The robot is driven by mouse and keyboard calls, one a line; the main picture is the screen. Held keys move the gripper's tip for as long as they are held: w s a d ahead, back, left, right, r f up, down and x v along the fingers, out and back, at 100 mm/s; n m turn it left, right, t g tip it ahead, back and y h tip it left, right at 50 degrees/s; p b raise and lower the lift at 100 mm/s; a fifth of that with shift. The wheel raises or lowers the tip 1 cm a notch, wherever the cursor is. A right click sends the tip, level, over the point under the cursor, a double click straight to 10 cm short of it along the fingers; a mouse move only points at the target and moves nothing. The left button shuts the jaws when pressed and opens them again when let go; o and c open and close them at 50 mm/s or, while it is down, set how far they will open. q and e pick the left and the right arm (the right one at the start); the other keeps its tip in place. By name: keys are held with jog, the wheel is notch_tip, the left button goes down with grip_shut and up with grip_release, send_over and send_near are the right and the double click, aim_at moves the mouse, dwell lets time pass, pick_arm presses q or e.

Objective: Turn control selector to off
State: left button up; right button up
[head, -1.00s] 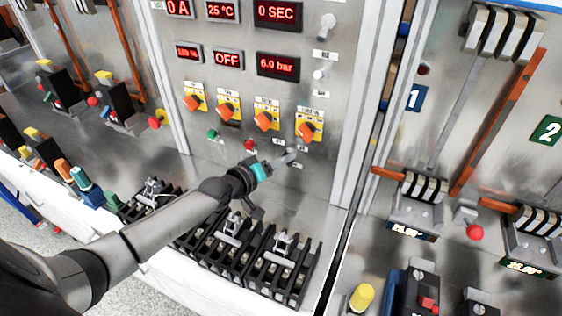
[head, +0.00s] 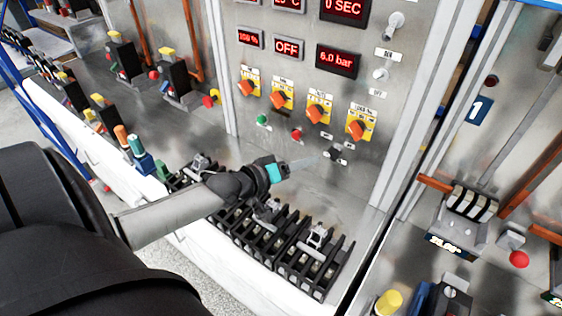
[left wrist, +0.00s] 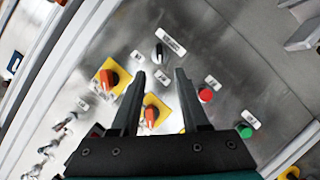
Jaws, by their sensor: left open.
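Several orange rotary selectors on yellow plates sit in a row on the metal panel, such as the rightmost one (head: 357,129). A small black selector knob (head: 333,153) with small labels is below them; I cannot read which one is the control selector. My left gripper (head: 303,163) is open and empty, just left of the black knob in the head view. In the left wrist view its fingers (left wrist: 159,76) point toward the black knob (left wrist: 158,52), which shows just past and between the tips, apart from them. An orange selector (left wrist: 152,115) shows between the fingers. My right gripper is not in view.
Red displays above read "OFF" (head: 288,47) and "6.0 bar" (head: 337,59). A green button (head: 262,119) and a red button (head: 296,134) sit left of the black knob. Black breaker blocks (head: 315,258) stand below my arm. A panel upright (head: 410,125) rises at the right.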

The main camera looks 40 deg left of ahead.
pick_arm(q)
jog(key=v, duration=0.6)
jog(key=shift+s+r, duration=0.15)
jog(key=shift+s, duration=0.25)
dwell(0.3)
